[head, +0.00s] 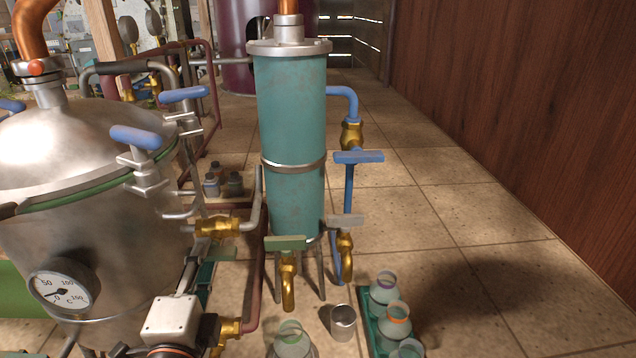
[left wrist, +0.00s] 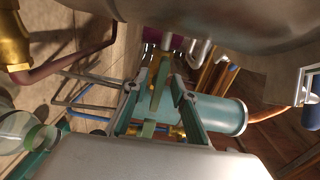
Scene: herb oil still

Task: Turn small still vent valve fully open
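A brass valve (head: 215,227) with a green lever handle (head: 222,254) sits on a pipe at the right side of the steel still (head: 80,230). No label shows that names it the vent valve. My left gripper (head: 204,268) is just below this handle in the head view, partly hidden by my wrist. In the left wrist view its two fingers (left wrist: 155,92) stand apart, with the green handle (left wrist: 153,100) in the gap between them. Whether a finger touches the handle cannot be told. My right gripper is not in view.
The teal condenser (head: 292,140) stands close to the right, with a green-handled tap (head: 287,270), a grey-handled tap (head: 345,240) and a blue-handled valve (head: 352,135). A metal cup (head: 343,322) and several glass jars (head: 384,288) stand below. The floor at right is clear.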

